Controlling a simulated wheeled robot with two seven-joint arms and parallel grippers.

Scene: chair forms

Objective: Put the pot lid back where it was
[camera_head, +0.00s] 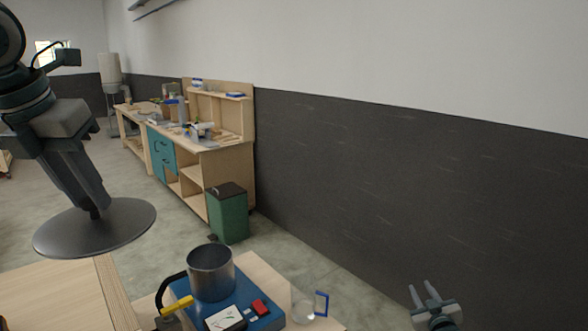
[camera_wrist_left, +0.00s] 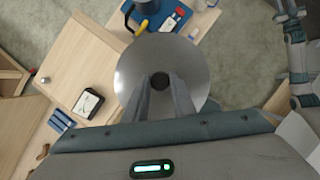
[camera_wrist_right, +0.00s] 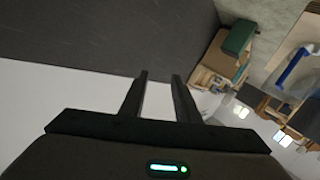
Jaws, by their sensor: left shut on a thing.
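The pot lid (camera_head: 95,232) is a round dark-grey metal disc. My left gripper (camera_head: 97,212) is shut on its knob and holds it in the air at the left of the head view. The lid (camera_wrist_left: 200,75) also shows in the left wrist view, with its knob between the fingers of my left gripper (camera_wrist_left: 162,84). The open metal pot (camera_head: 211,272) stands on a blue device with a gauge and a red part, to the right of and lower than the lid. My right gripper (camera_head: 427,294) is open and empty at the lower right, its fingers pointing up; it also shows in the right wrist view (camera_wrist_right: 160,78).
A clear glass vessel (camera_head: 304,306) with a blue handle stands right of the pot. A yellow-handled tool (camera_head: 178,306) lies by the pot. A square gauge (camera_wrist_left: 88,102) sits on a wooden table. A green bin (camera_head: 228,215) and a workbench (camera_head: 232,165) stand behind.

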